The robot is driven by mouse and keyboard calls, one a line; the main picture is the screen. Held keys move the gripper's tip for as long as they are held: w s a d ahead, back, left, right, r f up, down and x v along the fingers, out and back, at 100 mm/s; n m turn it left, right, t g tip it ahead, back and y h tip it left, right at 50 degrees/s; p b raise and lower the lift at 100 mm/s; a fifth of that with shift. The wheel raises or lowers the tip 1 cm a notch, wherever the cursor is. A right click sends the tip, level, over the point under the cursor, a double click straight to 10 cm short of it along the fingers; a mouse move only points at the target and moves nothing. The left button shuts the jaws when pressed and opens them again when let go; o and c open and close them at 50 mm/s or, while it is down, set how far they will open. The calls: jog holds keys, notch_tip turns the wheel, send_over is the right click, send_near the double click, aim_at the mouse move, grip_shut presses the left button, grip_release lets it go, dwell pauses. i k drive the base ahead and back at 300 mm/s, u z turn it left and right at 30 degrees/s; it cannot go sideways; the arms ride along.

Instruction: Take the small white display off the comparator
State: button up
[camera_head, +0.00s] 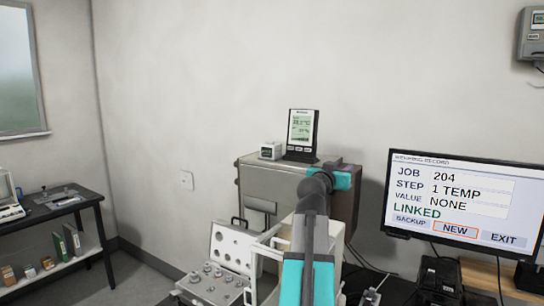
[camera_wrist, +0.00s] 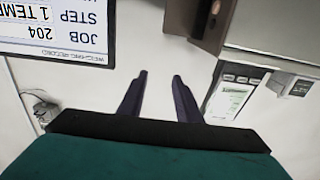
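The small white display (camera_head: 271,151), a little box with a dark face, stands on top of the grey comparator cabinet (camera_head: 280,183), near its left end. It also shows upside down at the right of the wrist view (camera_wrist: 292,85). My gripper (camera_wrist: 161,76) is open and empty, its two dark fingers apart with bare wall between and beyond them. In the head view my arm's end is by the cabinet's right end, well right of the small display; the fingertips are hidden there.
A taller black-framed screen (camera_head: 301,133) stands right beside the small display on the cabinet. A big monitor (camera_head: 465,205) is at the right. An open white case of weights (camera_head: 225,265) lies at the front left. Wall above the cabinet is clear.

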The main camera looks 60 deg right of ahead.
aim_at(267, 152)
jog(key=z, duration=0.25)
jog(key=i, duration=1.2)
jog(key=u, duration=0.25)
